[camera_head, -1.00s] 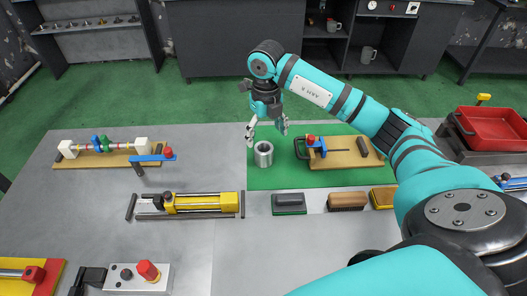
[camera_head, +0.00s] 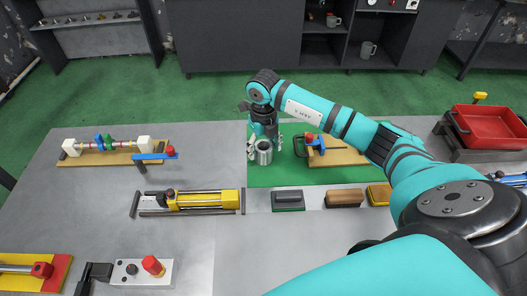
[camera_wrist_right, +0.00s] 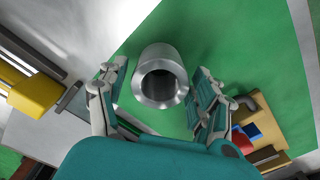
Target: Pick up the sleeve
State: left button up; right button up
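The sleeve (camera_head: 264,153) is a short silver metal tube standing upright on the green mat (camera_head: 262,178). In the right wrist view the sleeve (camera_wrist_right: 160,76) shows its open bore, between the finger tips and slightly beyond them. My right gripper (camera_head: 265,146) is open around the sleeve, with one finger on each side. The right wrist view shows gaps between both fingers (camera_wrist_right: 159,92) and the sleeve's wall. My left gripper is not in view.
A wooden board with a red-and-blue clamp (camera_head: 338,152) lies close to the right of the sleeve. Brushes (camera_head: 345,198) lie along the mat's front edge. A yellow cylinder fixture (camera_head: 200,201) stands at front left. Green mat left of the board's front is clear.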

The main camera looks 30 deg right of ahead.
jog(key=c, duration=1.1)
